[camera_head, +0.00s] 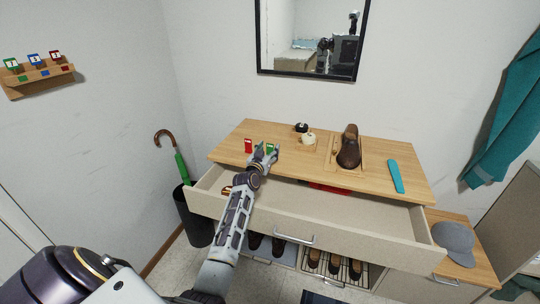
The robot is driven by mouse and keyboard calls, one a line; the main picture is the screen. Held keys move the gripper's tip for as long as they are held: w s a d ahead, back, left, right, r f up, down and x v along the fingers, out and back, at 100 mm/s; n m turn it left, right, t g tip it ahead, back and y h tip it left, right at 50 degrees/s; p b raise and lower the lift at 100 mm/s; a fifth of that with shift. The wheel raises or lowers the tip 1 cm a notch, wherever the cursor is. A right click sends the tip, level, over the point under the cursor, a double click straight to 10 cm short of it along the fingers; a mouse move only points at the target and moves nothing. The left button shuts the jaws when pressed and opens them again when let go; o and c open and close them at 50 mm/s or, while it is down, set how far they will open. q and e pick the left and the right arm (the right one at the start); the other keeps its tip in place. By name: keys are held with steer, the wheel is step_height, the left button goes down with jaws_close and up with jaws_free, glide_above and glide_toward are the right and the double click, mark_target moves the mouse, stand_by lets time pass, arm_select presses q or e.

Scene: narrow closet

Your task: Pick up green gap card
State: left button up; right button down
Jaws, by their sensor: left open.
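My left gripper (264,155) is open over the left part of the wooden dresser top (225,149). A small green card (270,147) stands right at its fingers, partly hidden by them; I cannot tell whether they touch it. A red card (248,145) stands upright just to the left of the gripper. Another green card (12,63) stands on a wall shelf at the far left, beside a blue card (34,59) and a red card (55,55). My right gripper is not clearly in view.
The drawer (310,215) below the top is pulled open under my left arm. A brown shoe (349,147), a white round container (308,138), a dark one (301,127) and a teal strip (396,176) are on the top. An umbrella stand (196,222) is at left.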

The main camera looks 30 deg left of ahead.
arm_select(q)
steer(key=c, duration=0.8)
